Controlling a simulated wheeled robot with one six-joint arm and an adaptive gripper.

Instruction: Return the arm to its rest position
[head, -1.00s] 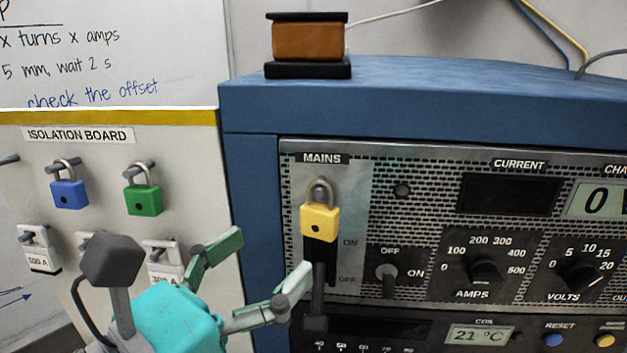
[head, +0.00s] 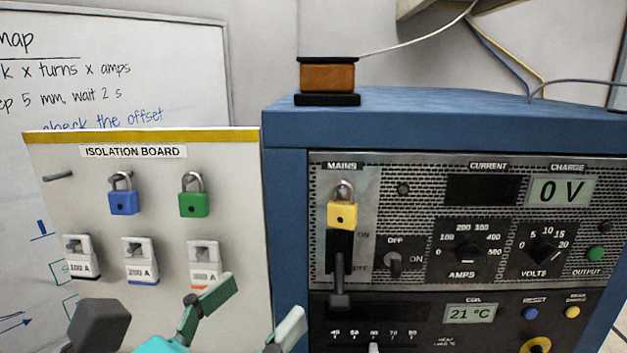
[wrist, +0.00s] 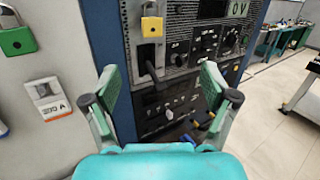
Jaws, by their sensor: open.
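My gripper (head: 248,318) is at the bottom of the head view, in front of the isolation board's lower right and the cabinet's left edge. Its two green fingers are spread apart with nothing between them. In the wrist view my gripper (wrist: 158,92) is also open and empty, facing the dark lower panels of the cabinet. A yellow padlock (head: 342,213) hangs at the MAINS switch, above the black lever (head: 338,280). The gripper is apart from the padlock and lever. The rest of my arm is mostly out of view.
The isolation board (head: 60,215) holds a blue padlock (head: 124,201), a green padlock (head: 193,204) and white tags. The blue cabinet (head: 283,220) stands close on the right, with a coil (head: 327,77) on top. Open floor (wrist: 280,145) shows at right in the wrist view.

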